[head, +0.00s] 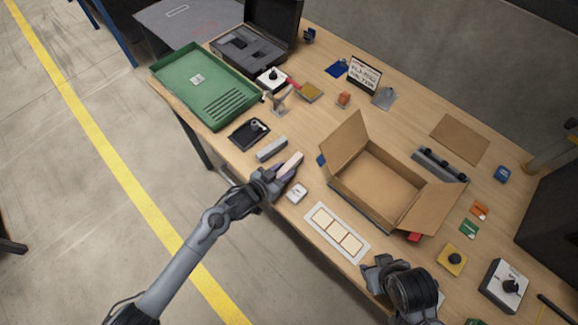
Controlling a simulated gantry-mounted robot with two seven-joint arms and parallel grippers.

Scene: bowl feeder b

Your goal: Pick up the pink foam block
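The pink foam block (291,162) is a pale pink bar near the front edge of the table in the head view. My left gripper (281,179) comes in from the lower left and overlaps the block's near end, which it partly hides. The far end of the block sticks out past the fingers. I cannot tell whether the fingers are closed on it or only around it. My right gripper (374,276) is at the table's front edge, low in the view, well away from the block. Its fingers are too unclear to tell open from shut.
A grey bar (271,149) lies just left of the pink block. A small white box (297,193) sits close to its right. An open cardboard box (375,183) stands to the right, and a white framed strip (337,233) lies in front of it. A green tray (207,84) is at the left.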

